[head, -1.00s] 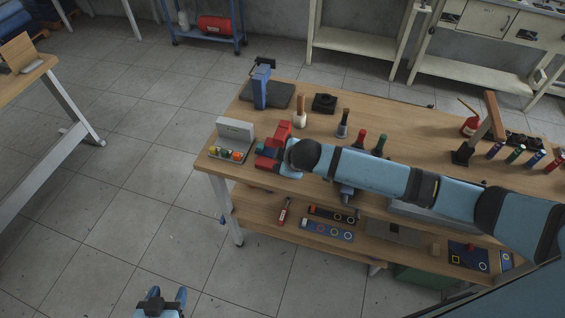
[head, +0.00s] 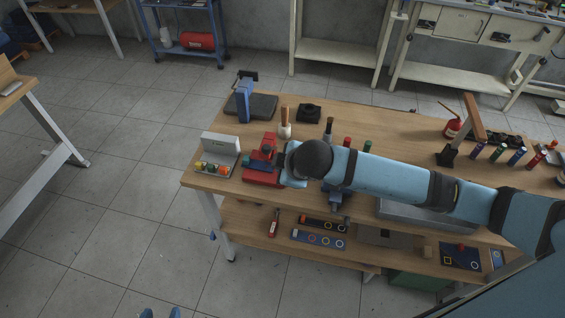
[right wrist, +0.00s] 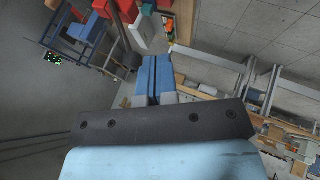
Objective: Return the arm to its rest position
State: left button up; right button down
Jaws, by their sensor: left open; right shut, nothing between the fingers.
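My right arm (head: 385,177) reaches in from the right over the workbench, its wrist above the front left part. In the head view the wrist hides most of my right gripper. In the right wrist view the right gripper's blue fingers (right wrist: 154,80) are together with nothing between them. My left gripper (head: 160,313) shows only as two blue fingertips at the bottom edge, apart and empty, over the floor.
The workbench (head: 390,130) holds a red fixture (head: 262,174) beside my right wrist and a grey panel with coloured buttons (head: 220,152). Floor left of the bench is clear.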

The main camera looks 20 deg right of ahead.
jog(key=s+a+f+m+t+y, duration=0.2)
jog(key=s+a+f+m+y, duration=0.25)
jog(key=s+f, duration=0.3)
jog(key=s+d+f+m+t+h, duration=0.1)
jog(key=s+d+f+m, duration=0.1)
jog(key=s, duration=0.4)
jog(key=s+d+f+m+h, duration=0.2)
jog(key=s+d+f+m, duration=0.1)
jog(key=s+d+f, duration=0.1)
notch_tip(320, 180, down, 3)
jog(key=shift+s+d+r+t, duration=0.15)
jog(key=shift+s+d+t, duration=0.25)
jog(key=shift+s, duration=0.5)
